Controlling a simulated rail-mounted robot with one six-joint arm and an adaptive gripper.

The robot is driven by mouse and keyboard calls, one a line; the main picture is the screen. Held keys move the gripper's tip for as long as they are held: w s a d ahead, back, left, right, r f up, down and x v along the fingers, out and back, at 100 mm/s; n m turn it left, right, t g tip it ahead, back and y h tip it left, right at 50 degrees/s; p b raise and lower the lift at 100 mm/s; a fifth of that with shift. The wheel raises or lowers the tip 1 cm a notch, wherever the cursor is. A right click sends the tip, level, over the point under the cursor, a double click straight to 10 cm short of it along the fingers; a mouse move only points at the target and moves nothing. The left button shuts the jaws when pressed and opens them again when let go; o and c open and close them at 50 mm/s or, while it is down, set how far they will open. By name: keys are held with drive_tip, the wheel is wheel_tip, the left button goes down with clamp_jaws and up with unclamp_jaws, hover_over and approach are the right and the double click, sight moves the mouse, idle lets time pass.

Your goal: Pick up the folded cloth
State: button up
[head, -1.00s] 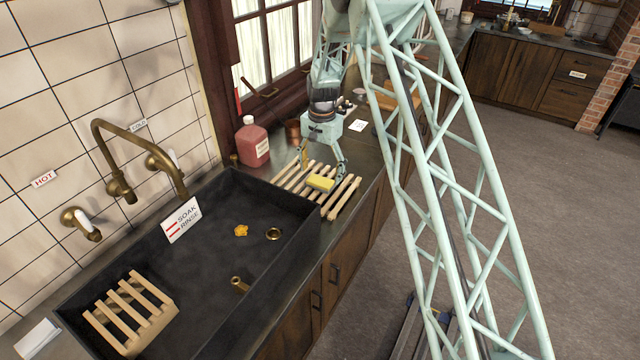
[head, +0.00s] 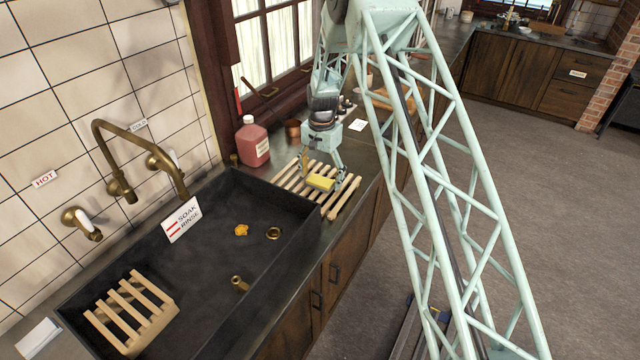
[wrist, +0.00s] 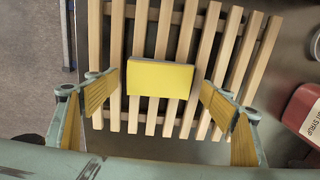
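A yellow rectangular piece (head: 321,183) with a flat top lies on the slatted wooden rack (head: 346,207) beside the sink; I cannot tell for sure whether it is the folded cloth or a sponge. It also shows in the wrist view (wrist: 160,79), between my fingers and apart from both. My gripper (head: 323,173) is open and empty, low over the rack, with one finger on each side of the yellow piece. Its two padded fingers show in the wrist view (wrist: 159,85). A white folded piece (head: 38,340) lies on the counter at the lower left.
The dark sink (head: 200,290) holds a second wooden rack (head: 130,312) and an orange-yellow item (head: 241,230). A pink bottle (head: 252,142) and a copper cup (head: 293,129) stand behind the rack. A brass tap (head: 135,132) rises at the left.

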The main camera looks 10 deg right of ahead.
sight(321, 179)
drive_tip(key=c, duration=1)
drive_tip(key=shift+o, duration=0.2)
drive_tip(key=shift+r, duration=0.2)
drive_tip(key=shift+r, duration=1.5)
drive_tip(key=s, duration=0.5)
drive_tip(key=s+r+b, duration=0.1)
drive_tip(key=s, duration=0.4)
drive_tip(key=s+b, duration=0.1)
drive_tip(key=s, duration=0.5)
drive_tip(key=shift+a+r, duration=0.3)
drive_tip(key=shift+a, duration=0.05)
drive_tip(key=o, duration=0.3)
drive_tip(key=shift+c, duration=0.9)
